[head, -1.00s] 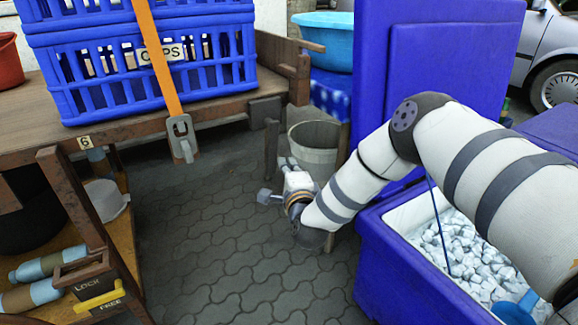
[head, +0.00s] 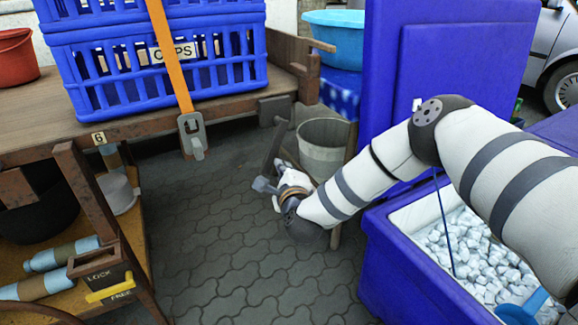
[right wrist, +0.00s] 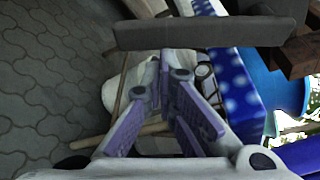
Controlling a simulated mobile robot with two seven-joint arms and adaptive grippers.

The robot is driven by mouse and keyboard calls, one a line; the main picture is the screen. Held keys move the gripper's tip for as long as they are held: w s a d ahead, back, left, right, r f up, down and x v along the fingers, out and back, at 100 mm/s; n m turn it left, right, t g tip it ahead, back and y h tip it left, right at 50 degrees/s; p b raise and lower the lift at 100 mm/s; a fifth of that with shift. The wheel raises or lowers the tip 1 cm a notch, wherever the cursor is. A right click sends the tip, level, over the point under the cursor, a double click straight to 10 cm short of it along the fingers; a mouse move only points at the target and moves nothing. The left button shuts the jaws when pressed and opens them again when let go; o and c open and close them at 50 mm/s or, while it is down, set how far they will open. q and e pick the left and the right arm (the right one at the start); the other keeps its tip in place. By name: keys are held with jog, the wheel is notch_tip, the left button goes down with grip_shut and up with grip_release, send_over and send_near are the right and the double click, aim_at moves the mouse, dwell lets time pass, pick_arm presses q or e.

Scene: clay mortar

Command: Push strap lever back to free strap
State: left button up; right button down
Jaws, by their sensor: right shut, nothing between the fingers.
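An orange strap (head: 171,60) runs down over a blue crate marked CAPS (head: 95,73) and ends at a grey metal buckle (head: 192,136) at the bench's front edge. A yellow lever (head: 108,291) sits at the lower left on a brown box (head: 100,268) labelled LOCK above and FREE below; the lever is beside the FREE label. My right gripper (head: 263,186) is right of the buckle and lower in the picture, apart from both buckle and lever. In the right wrist view its fingers (right wrist: 166,68) are shut and empty. My left gripper is not in view.
The wooden bench (head: 40,125) carries the crates. A pale bucket (head: 325,148) and a wooden post (head: 272,150) stand close behind my right gripper. A blue cooler of ice (head: 372,255) is at the right. The paved floor (head: 220,250) between is clear.

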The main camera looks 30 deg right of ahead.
jog(key=shift+a+r+m, duration=0.2)
jog(key=shift+a+m, duration=0.3)
jog(key=shift+a, duration=0.15)
jog(key=shift+a, duration=0.1)
